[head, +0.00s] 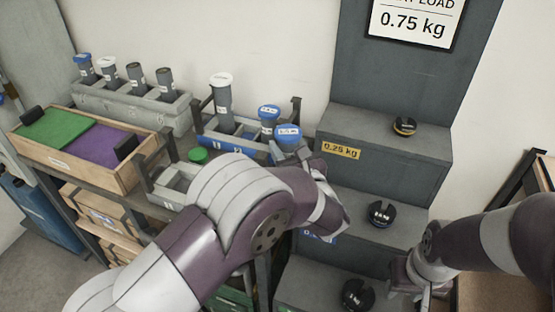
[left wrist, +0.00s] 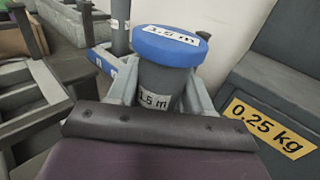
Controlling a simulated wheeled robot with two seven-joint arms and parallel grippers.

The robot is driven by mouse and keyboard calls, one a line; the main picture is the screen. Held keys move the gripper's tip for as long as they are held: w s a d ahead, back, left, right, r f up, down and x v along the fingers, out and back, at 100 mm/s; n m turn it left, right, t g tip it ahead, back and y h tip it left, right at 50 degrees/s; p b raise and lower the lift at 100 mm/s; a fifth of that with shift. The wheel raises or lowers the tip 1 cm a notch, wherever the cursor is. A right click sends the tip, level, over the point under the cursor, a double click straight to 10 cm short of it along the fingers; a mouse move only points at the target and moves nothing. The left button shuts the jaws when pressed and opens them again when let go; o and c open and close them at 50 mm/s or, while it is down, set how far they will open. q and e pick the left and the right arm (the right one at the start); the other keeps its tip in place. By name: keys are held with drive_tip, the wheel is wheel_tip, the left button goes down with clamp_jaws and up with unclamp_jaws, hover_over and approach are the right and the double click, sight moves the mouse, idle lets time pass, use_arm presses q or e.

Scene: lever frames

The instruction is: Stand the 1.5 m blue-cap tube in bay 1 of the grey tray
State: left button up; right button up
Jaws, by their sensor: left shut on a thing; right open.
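The blue-cap tube (head: 287,132) marked 1.5 m stands upright in my left gripper, which the left wrist view shows (left wrist: 160,92) shut around its dark body just below the cap. In the head view my left forearm hides the tube's lower part and most of that gripper. My right gripper (head: 424,296) is open and empty, low at the right by the dark steps.
A blue tray (head: 230,143) behind holds a white-cap tube (head: 222,92) and another blue-cap tube (head: 269,115). A long grey rack (head: 120,103) holds several tubes. A wooden box (head: 52,164) is left. Dark steps (head: 385,150) with black weights (head: 381,214) stand close at right.

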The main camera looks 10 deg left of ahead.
use_arm(q)
drive_tip(key=shift+w+a+f, duration=0.3)
drive_tip(key=shift+a, duration=0.1)
drive_tip(key=shift+f, duration=0.25)
wheel_tip(320, 180, down, 4)
drive_tip(key=shift+r, duration=0.2)
drive_tip(key=shift+f+b, duration=0.15)
drive_tip(key=shift+b, duration=0.3)
drive_tip(key=o, duration=1)
drive_tip(key=shift+c, duration=0.2)
